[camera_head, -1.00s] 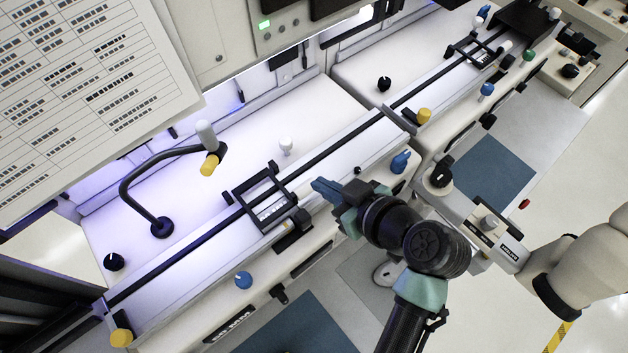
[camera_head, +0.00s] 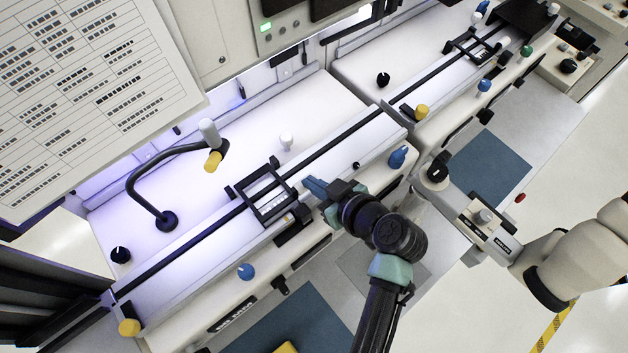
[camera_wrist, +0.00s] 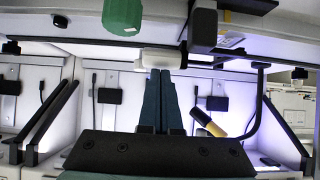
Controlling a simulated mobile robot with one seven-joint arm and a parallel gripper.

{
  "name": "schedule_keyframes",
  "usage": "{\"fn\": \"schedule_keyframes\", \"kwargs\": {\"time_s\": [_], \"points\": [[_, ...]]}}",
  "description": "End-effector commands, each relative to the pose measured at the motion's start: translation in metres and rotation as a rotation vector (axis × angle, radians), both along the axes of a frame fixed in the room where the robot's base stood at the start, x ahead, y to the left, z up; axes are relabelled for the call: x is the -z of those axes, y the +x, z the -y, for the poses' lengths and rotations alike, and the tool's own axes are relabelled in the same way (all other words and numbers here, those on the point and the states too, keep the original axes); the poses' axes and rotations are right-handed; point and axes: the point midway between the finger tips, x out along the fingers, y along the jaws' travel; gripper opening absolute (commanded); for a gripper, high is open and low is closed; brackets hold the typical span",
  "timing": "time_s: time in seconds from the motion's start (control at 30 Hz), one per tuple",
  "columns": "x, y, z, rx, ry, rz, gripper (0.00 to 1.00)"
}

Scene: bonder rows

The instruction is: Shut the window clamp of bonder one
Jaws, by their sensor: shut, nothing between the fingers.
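The window clamp (camera_head: 287,185) of the nearer bonder is a black rectangular frame across the dark rail, with a lit window inside. My gripper (camera_head: 309,184) is just right of the frame, its blue-grey fingers shut with nothing between them. In the wrist view the fingers (camera_wrist: 163,76) point at a white cylindrical handle (camera_wrist: 161,60) lying crosswise at their tips; I cannot tell if they touch. A green knob (camera_wrist: 122,14) and a black block (camera_wrist: 202,26) are beside it. My gripper and arm hide this handle and knob in the head view.
A curved black arm with a yellow tip (camera_head: 212,162) stands behind the rail at left. A second bonder's clamp (camera_head: 469,45) is at the upper right.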

Motion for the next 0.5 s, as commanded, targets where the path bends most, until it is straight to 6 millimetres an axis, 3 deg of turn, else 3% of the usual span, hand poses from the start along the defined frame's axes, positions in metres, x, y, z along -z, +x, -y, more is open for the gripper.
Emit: {"fn": "schedule_keyframes", "kwargs": {"time_s": [0.17,0.5], "points": [[0.0158,-0.0012,0.0010,0.000,-0.001,0.001,0.00],[0.0074,-0.0012,0.0008,-0.001,-0.001,0.000,0.00]]}}
